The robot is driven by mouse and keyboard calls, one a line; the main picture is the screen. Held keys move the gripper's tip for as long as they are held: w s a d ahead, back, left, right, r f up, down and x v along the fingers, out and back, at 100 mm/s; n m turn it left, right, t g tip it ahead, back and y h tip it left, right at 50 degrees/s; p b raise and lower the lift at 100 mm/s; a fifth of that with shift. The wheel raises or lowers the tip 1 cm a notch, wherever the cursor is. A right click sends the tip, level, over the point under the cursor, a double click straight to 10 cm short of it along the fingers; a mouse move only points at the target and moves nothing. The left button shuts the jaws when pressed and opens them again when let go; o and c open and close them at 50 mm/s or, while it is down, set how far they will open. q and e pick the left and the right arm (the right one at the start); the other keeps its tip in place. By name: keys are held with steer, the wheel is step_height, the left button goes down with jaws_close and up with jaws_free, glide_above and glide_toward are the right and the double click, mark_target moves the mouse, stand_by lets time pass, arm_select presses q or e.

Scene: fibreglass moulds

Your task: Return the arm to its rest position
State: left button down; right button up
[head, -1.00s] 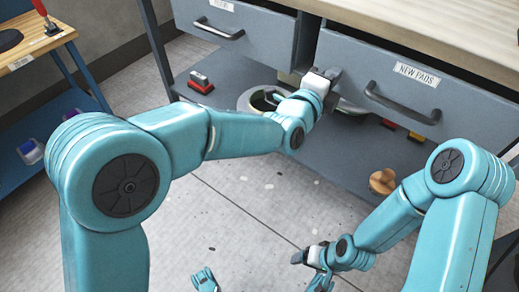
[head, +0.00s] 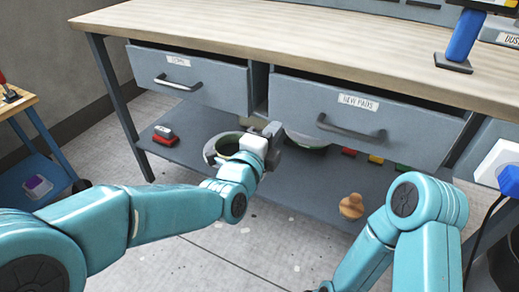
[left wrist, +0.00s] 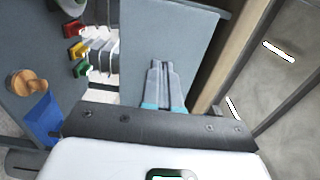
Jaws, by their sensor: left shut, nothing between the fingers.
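My left arm comes in from the left in the head view, teal with a white wrist. Its gripper (head: 273,132) is in front of the bench, just below the gap between two grey drawers. In the left wrist view the fingers (left wrist: 160,70) are together with nothing between them. They point along a large grey panel, and I cannot tell whether they touch it. My right arm (head: 405,235) is at the lower right of the head view, bent downward. Its gripper is cut off by the bottom edge.
The drawer labelled NEW PADS (head: 368,115) and the left drawer (head: 200,80) hang under the wooden benchtop (head: 290,45). The lower shelf (head: 300,180) holds a round greenish mould (head: 210,150), a red-and-black block (head: 164,136) and a wooden knob (head: 351,206). Floor is free in front.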

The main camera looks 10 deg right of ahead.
arm_select(q)
steer(key=v, duration=0.5)
steer(key=w+a+f+n+g+y, duration=0.25)
steer(key=a+f+n+y, duration=0.2)
steer(key=a+f, duration=1)
steer(key=s+a+f+n+g+y, duration=0.1)
steer(key=s+a+f+n, duration=0.1)
steer(key=f, duration=0.5)
steer(key=s+a+f+n+g+y, duration=0.1)
steer(key=s+a+f+g, duration=0.15)
steer(key=f, duration=0.45)
steer(key=s+a+f+n+g, duration=0.3)
steer(key=s+f+n+g, duration=0.2)
steer(key=s+f+n, duration=0.65)
steer(key=s+d+f+n+g, duration=0.1)
steer(key=s+f+n+g, duration=0.15)
steer(key=s+n, duration=0.55)
step_height(320, 180, up, 34)
steer(key=s+d+g+p, duration=0.1)
steer(key=s+p, duration=0.1)
steer(key=p, duration=3.2)
steer(key=shift+s+d+p, duration=0.3)
steer(key=shift+d, duration=0.05)
arm_select(e)
step_height(320, 180, up, 34)
steer(key=s+a, duration=0.1)
steer(key=shift+s+a+r+n+g, duration=0.15)
steer(key=shift+s+n+g, duration=0.15)
steer(key=shift+s+g, duration=0.1)
